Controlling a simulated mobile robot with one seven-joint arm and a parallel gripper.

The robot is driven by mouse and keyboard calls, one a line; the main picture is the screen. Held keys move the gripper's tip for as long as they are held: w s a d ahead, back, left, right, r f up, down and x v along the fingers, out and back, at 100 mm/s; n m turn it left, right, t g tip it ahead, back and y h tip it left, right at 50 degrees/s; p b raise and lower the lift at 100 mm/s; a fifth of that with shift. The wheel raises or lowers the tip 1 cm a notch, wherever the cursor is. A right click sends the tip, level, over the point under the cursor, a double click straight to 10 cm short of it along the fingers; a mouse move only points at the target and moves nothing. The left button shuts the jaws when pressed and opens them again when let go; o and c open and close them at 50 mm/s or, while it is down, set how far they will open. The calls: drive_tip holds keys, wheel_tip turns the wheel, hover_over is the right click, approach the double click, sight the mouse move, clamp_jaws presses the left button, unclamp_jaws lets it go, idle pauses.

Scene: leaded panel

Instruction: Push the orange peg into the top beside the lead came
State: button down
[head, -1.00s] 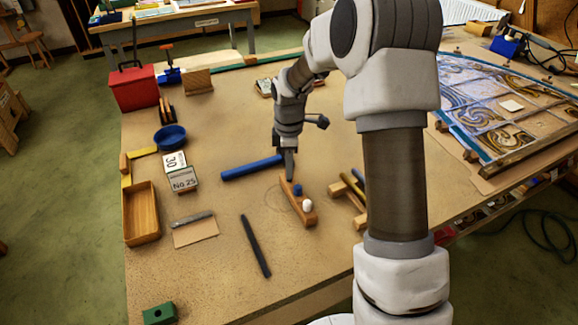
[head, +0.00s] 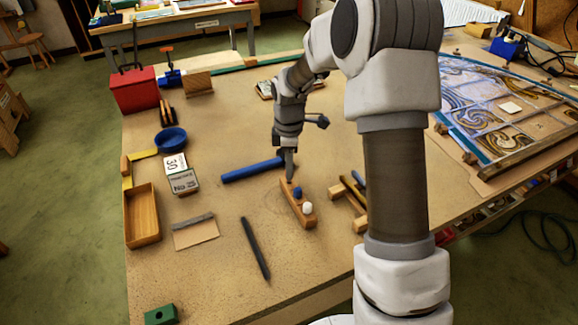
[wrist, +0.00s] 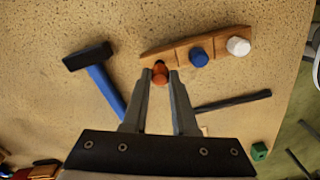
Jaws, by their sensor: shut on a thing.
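My gripper (wrist: 160,76) is shut on the orange peg (wrist: 160,73), whose rounded end shows between the fingertips in the wrist view. The head view shows my gripper (head: 289,176) low over the far end of a wooden block (head: 306,218). A blue peg (wrist: 198,57) and a white peg (wrist: 238,46) stand in that block (wrist: 172,54). The orange peg is at the block's other end; I cannot tell how deep it sits, and the fingers hide it in the head view. A dark strip (head: 255,248), possibly the lead came, lies on the bench apart from the block.
A blue-handled hammer (head: 250,169) lies close left of my gripper. A wooden rack (head: 350,205) stands right of the block. A wooden tray (head: 142,214), blue bowl (head: 171,138) and green block (head: 160,315) are at the left.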

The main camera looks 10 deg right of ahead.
drive_tip(key=shift+r+p, duration=1.05)
drive_tip(key=shift+r, duration=0.5)
drive_tip(key=c, duration=1.3)
unclamp_jaws()
clamp_jaws()
